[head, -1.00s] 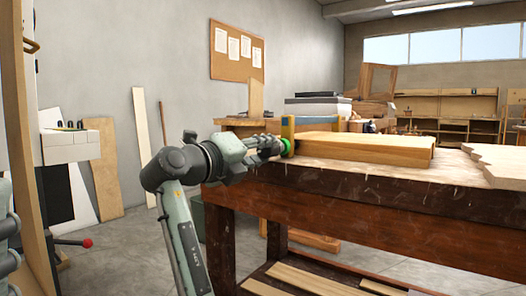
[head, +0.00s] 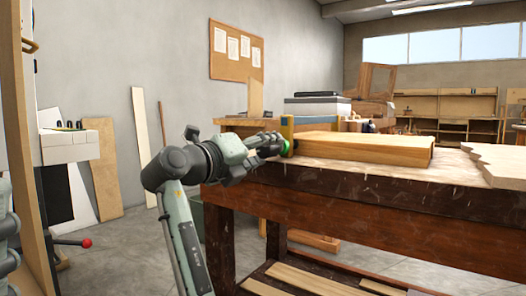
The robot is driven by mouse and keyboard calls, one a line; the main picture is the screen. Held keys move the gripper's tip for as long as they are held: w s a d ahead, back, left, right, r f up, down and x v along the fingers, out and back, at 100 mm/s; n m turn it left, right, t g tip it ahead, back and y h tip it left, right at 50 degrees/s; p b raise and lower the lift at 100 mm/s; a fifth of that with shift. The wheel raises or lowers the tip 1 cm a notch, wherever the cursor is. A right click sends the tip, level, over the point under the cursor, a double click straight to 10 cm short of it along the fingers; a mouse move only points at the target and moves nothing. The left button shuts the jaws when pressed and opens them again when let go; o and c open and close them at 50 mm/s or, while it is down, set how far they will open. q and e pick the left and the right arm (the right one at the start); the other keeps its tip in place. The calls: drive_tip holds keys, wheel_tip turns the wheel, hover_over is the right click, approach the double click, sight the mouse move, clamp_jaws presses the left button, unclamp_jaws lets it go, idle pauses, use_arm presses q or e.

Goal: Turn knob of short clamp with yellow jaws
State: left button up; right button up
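A clamp with a blue bar and yellow jaws (head: 287,130) stands at the left end of a wooden block (head: 370,148) on the workbench. A green knob (head: 272,149) shows at its left side. My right gripper (head: 265,145) is at the knob, reaching it from the left. The fingers are small and overlap the green part, so I cannot tell whether they are closed on it. My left gripper is not in view.
The heavy workbench (head: 360,209) fills the right side, with boards on its lower shelf. A pale wooden piece (head: 495,165) lies at its right. A red-ended lever (head: 86,243) sticks out at lower left. Boards lean on the left wall.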

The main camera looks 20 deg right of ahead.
drive_tip(key=shift+a, duration=0.1)
drive_tip(key=v, duration=1.2)
